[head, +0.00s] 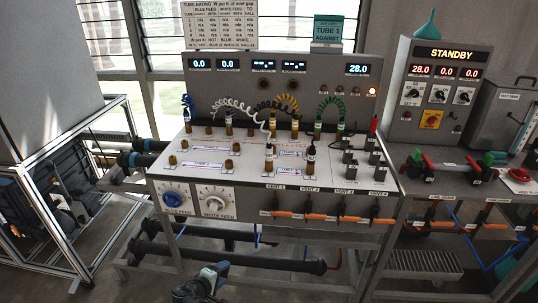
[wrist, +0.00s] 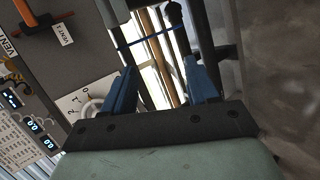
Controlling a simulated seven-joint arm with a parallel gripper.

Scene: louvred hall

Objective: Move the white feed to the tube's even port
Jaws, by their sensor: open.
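The white feed is a white coiled hose (head: 240,106) at the back left of the sloped bench panel (head: 325,180). My gripper (head: 217,272) is low in front of the bench, below the panel and far from the plug. In the wrist view my gripper (wrist: 160,70) has its blue fingers apart with nothing held between them.
Orange vent handles (head: 320,217) and feed knobs (head: 213,198) line the front. A black pipe (head: 270,263) runs underneath. A STANDBY console (head: 450,55) stands right.

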